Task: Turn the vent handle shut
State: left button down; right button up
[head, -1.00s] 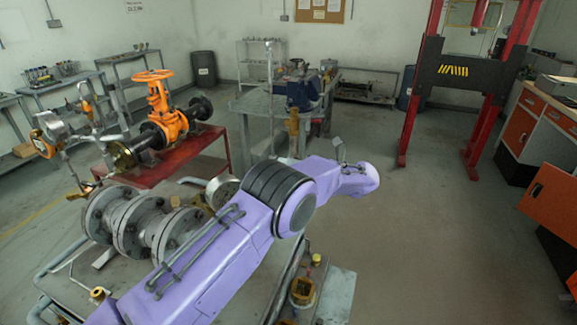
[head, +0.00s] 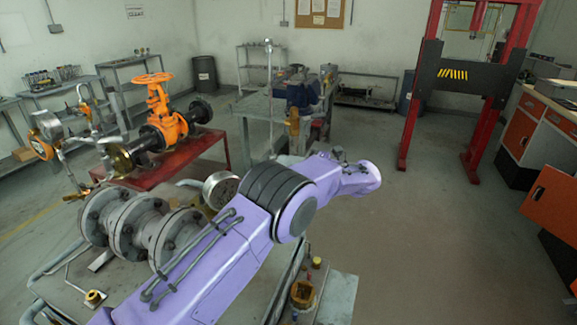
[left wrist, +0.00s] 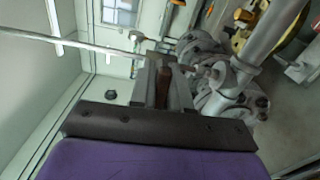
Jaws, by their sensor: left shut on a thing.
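My left gripper (left wrist: 166,72) shows in the left wrist view, with its grey fingers closed around a dark reddish-brown piece, which looks like the vent handle (left wrist: 176,88). The fingers hide most of it. In the head view my purple left arm crosses the lower middle, and I cannot make out its fingertips there. In the wrist view, grey flanged pipework (left wrist: 222,100) lies just right of the fingers. A thin pale rod (left wrist: 70,43) runs in from the left towards them. My right gripper is in neither view.
Large grey flanges (head: 130,222) and a round gauge (head: 221,188) stand close to the left of my arm. An orange gate valve (head: 160,115) sits on a red stand (head: 190,160) behind. A workbench (head: 250,105) is further back.

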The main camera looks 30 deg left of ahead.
pick_arm(q)
jog(key=shift+m, duration=0.4)
jog(key=c, duration=1.2)
grip_release()
jog(key=shift+a, duration=0.1)
jog(key=b+v, duration=0.4)
jog(key=v, duration=0.6)
jog(key=shift+d, duration=0.3)
jog(key=shift+a, duration=0.1)
